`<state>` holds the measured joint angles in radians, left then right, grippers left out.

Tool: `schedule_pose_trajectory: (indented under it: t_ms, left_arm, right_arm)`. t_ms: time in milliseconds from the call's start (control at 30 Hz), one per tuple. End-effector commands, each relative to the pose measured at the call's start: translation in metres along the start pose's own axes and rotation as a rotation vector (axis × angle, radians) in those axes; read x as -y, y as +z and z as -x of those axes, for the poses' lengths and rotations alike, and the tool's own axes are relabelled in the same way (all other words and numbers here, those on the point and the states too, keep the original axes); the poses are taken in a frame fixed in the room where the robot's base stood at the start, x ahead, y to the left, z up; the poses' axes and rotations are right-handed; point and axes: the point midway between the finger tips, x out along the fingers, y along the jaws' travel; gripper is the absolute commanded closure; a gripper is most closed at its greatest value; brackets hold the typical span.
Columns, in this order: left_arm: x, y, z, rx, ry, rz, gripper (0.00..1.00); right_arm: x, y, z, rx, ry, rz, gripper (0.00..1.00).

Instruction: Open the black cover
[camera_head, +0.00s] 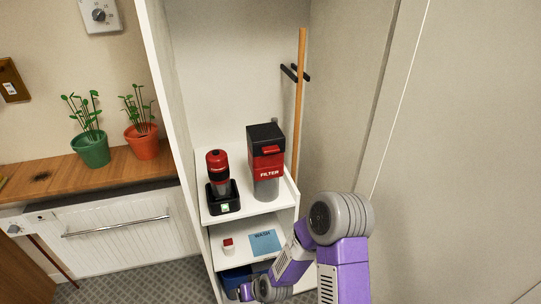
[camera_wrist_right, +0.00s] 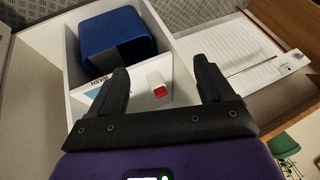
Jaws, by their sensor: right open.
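The black cover (camera_head: 265,135) is the dark lid on top of a red and grey canister (camera_head: 266,172) marked FILTER, which stands upright on the upper white shelf. A red tab (camera_head: 272,149) sits on its front just below the top; the lid looks closed. My right arm reaches in at the lower right of the head view, below and apart from the canister. In the right wrist view my right gripper (camera_wrist_right: 161,68) is open with nothing between its fingers. The cover is not in that view. My left gripper is not in view.
A red and black device in a dark dock (camera_head: 224,200) stands left of the canister. The lower shelf holds a blue WASH card (camera_head: 264,243) and a small red-and-white item (camera_head: 228,246). A blue bin (camera_wrist_right: 118,38) sits below. A wooden pole (camera_head: 299,100) stands behind right.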

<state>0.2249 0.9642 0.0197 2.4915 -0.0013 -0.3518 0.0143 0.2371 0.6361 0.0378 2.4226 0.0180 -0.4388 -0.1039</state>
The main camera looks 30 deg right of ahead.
Motion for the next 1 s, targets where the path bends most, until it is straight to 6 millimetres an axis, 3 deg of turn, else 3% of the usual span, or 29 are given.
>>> schedule_pose_trajectory:
  t_ms: [33,167,200,300,400,533,667,800,1000]
  left_arm:
    - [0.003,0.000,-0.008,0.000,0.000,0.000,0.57]
    - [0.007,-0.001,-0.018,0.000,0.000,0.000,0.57]
    - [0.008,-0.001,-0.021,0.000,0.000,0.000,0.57]
    - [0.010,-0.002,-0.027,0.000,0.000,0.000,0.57]
    - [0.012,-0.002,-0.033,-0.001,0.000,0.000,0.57]
    - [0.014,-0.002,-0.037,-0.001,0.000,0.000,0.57]
    - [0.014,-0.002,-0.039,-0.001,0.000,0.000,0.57]
    - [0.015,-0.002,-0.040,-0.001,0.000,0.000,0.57]
    - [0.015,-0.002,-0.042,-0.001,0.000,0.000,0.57]
  right_arm:
    - [-0.006,-0.043,0.013,-0.125,0.014,0.023,0.19]
    - [-0.017,-0.136,0.070,-0.413,0.059,0.089,0.19]
    - [-0.020,-0.161,0.092,-0.500,0.077,0.108,0.19]
    - [-0.026,-0.213,0.153,-0.701,0.128,0.152,0.19]
    - [-0.029,-0.246,0.213,-0.868,0.177,0.187,0.19]
    - [-0.031,-0.268,0.272,-1.017,0.227,0.219,0.19]
    - [-0.031,-0.277,0.302,-1.090,0.254,0.233,0.19]
    - [-0.032,-0.288,0.305,-1.106,0.261,0.237,0.19]
    - [-0.035,-0.315,0.290,-1.102,0.259,0.235,0.19]
